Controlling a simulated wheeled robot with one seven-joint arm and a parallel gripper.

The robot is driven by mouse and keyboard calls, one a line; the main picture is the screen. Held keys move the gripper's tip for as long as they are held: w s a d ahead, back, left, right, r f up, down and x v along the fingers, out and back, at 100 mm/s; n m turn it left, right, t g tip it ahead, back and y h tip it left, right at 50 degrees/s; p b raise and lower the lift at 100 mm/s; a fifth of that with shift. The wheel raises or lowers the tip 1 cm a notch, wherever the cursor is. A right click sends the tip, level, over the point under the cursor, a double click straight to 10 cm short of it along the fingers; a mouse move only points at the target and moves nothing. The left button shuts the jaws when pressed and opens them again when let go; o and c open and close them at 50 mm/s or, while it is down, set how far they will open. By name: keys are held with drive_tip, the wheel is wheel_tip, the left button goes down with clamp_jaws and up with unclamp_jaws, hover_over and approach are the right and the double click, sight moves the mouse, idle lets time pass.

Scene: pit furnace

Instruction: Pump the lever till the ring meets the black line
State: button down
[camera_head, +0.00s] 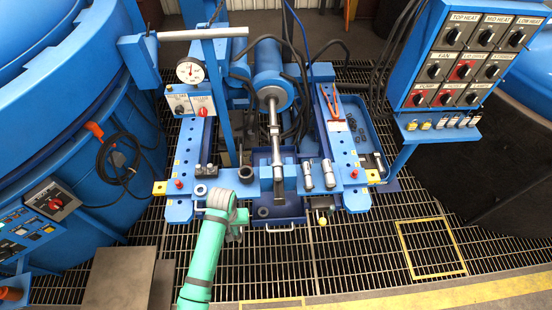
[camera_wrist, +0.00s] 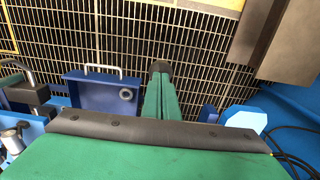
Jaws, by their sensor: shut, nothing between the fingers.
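A long pale-grey bar (camera_head: 203,33), which may be the lever, runs sideways above a round white gauge (camera_head: 190,70) at the left of the blue press. A bright metal rod (camera_head: 273,125) with collars comes out of the blue cylinder (camera_head: 269,72) toward me. I cannot tell which collar or washer is the task's ring, and no black line is clear. My green arm reaches up to the press's front left. The bar is out of the wrist view.
The blue drawer (camera_wrist: 103,91) has a metal handle and holds a loose grey ring (camera_wrist: 126,94). A knob panel (camera_head: 468,58) stands at the right. Blue side beams (camera_head: 342,140) flank the rod. A round blue tank (camera_head: 80,150) fills the left. Grating in front is mostly open.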

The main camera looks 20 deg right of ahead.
wheel_tip(320, 180, up, 7)
drive_tip(key=w, duration=0.1)
drive_tip(key=shift+w+d+f, duration=0.2)
drive_tip(key=shift+w+d, duration=0.05)
drive_tip(key=shift+d, duration=0.05)
wheel_tip(320, 180, up, 5)
idle(0.4)
